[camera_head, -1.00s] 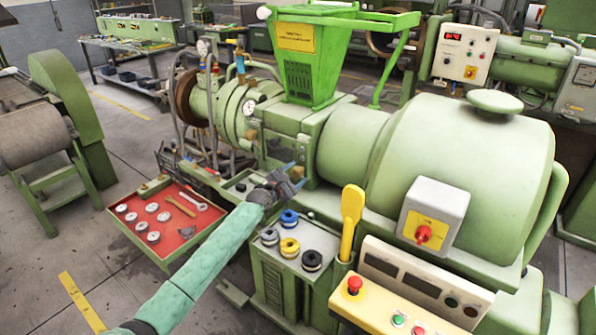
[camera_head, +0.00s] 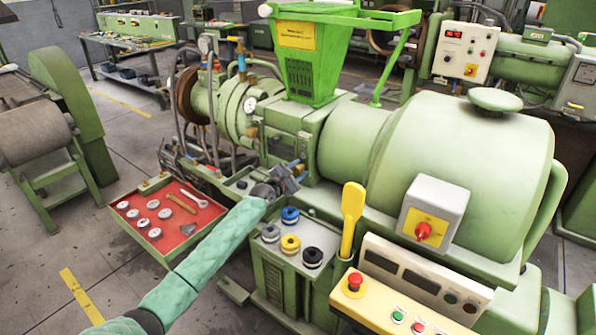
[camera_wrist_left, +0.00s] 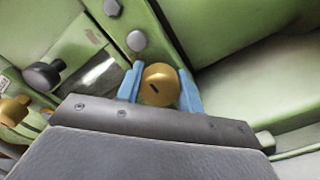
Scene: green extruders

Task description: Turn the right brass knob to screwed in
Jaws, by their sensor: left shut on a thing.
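A round brass knob (camera_wrist_left: 160,86) with a dark slanted slot sits between the two blue fingers of my left gripper (camera_wrist_left: 160,90) in the left wrist view. The fingers are shut on it, one on each side. A second brass knob (camera_wrist_left: 14,110) and a dark knob (camera_wrist_left: 42,75) show further left in that view. In the head view my left gripper (camera_head: 297,168) is at the side of the green extruder (camera_head: 345,140), below the hopper. My right gripper is not in view.
A red tray (camera_head: 168,215) with gauges and tools lies left of my left arm. A green cabinet (camera_head: 285,255) with several coloured rings on top, a yellow lever (camera_head: 351,215) and a control panel (camera_head: 400,310) stand close on the right.

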